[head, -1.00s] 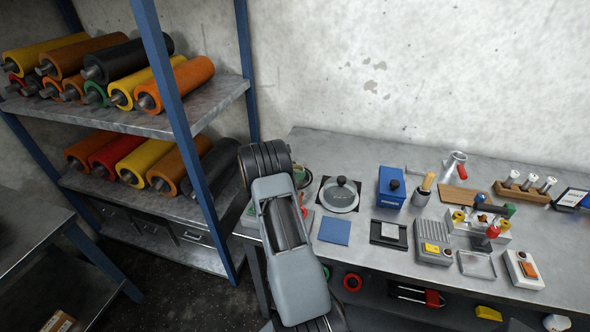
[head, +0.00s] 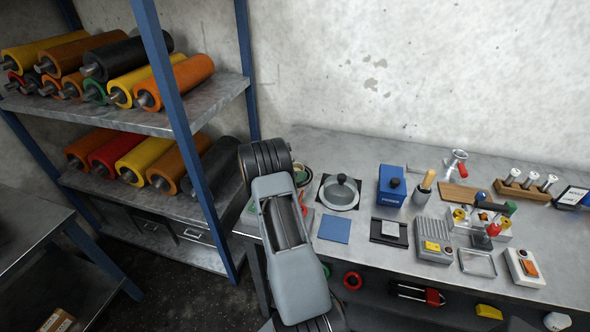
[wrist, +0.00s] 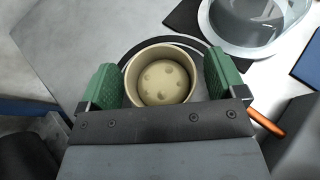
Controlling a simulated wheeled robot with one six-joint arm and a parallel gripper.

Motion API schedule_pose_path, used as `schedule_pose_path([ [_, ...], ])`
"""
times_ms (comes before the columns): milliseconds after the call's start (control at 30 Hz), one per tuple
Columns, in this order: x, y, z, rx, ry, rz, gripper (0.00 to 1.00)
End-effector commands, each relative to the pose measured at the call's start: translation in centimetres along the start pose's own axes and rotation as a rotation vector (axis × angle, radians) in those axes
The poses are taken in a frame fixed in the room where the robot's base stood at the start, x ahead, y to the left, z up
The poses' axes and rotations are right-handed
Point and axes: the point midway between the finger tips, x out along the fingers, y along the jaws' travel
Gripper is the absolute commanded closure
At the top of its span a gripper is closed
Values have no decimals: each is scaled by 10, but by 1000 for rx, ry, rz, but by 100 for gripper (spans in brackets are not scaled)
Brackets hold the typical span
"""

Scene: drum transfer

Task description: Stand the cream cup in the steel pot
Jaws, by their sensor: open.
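The cream cup (wrist: 161,76) stands upright in the wrist view, seen from above, with a dimpled inside bottom. My gripper (wrist: 162,88) is open, with one green finger pad on each side of the cup. I cannot tell whether either pad touches it. The steel pot (wrist: 250,28) is at the upper right of the wrist view, partly cut off. In the head view the pot (head: 339,195) sits on a black square mat, with a black knob showing over it. My arm hides most of the cup and gripper there.
A blue square (head: 334,229) lies in front of the pot, and a blue box (head: 391,187) stands right of it. A wooden-handled tool (head: 424,187) and several bench items fill the right side. A shelf post (head: 187,145) rises to the left of my arm.

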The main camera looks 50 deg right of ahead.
Motion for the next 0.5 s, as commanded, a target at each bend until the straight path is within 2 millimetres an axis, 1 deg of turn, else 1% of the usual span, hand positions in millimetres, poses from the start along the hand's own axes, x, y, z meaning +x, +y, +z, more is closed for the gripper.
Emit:
schedule_pose_path([
  [67, -2, 0, 6, 0, 0, 0, 11],
  [133, -11, 1, 1, 1, 0, 4, 11],
  [500, -82, 1, 1, 1, -1, 4, 11],
])
